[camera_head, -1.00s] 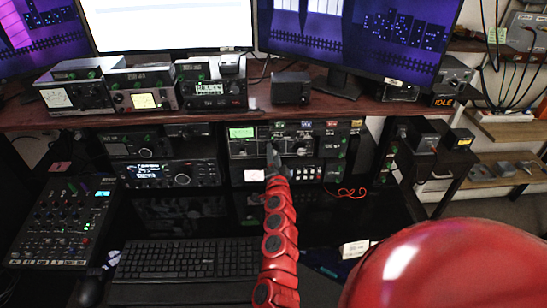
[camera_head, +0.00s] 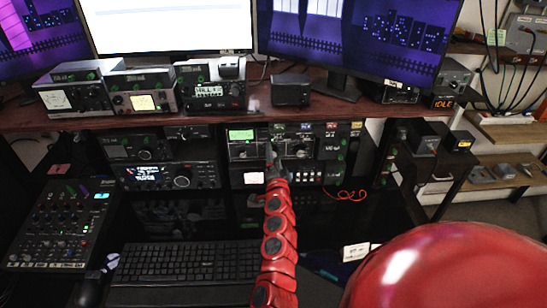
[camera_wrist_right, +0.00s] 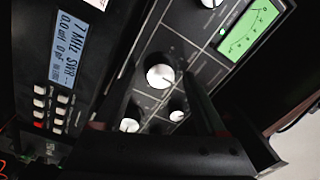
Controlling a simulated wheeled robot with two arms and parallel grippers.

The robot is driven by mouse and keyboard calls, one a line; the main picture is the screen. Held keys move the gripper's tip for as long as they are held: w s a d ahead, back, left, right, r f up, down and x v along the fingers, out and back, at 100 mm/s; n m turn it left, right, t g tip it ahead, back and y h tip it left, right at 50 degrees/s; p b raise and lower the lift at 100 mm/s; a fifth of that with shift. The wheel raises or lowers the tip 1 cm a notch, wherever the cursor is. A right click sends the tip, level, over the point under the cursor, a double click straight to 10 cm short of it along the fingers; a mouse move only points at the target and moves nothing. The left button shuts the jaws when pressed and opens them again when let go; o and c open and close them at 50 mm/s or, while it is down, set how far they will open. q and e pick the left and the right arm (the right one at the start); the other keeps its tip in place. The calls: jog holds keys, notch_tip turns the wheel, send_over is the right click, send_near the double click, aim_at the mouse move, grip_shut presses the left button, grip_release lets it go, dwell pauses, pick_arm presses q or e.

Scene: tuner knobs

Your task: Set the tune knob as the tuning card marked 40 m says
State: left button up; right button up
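The tuner (camera_head: 262,150) is a dark panel under the desk shelf, with a lit green meter (camera_head: 241,135). In the right wrist view the meter (camera_wrist_right: 250,30) is at upper right. A large pale round knob (camera_wrist_right: 160,76) is in the middle there, with two smaller knobs (camera_wrist_right: 129,125) (camera_wrist_right: 177,115) below. Which is the tune knob I cannot read. My right gripper (camera_head: 271,152) is in front of the panel. Its dark fingers stand apart (camera_wrist_right: 165,100) in the wrist view, with the large knob showing between them; contact is unclear. My left gripper is not visible. No card marked 40 m is legible.
Coloured labels (camera_head: 305,127) run along the top of the rack, too small to read. A display (camera_wrist_right: 66,50) reading 7 MHz SWR sits left in the wrist view. A keyboard (camera_head: 185,263) and a mixer (camera_head: 60,225) are below. The shelf edge (camera_head: 130,121) overhangs the rack.

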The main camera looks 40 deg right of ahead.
jog(key=b+v, duration=0.2)
jog(key=v, duration=1.5)
jog(key=shift+s+a, duration=0.15)
jog(key=shift+s, duration=0.05)
jog(key=shift+f, duration=0.1)
jog(key=shift+f, duration=0.1)
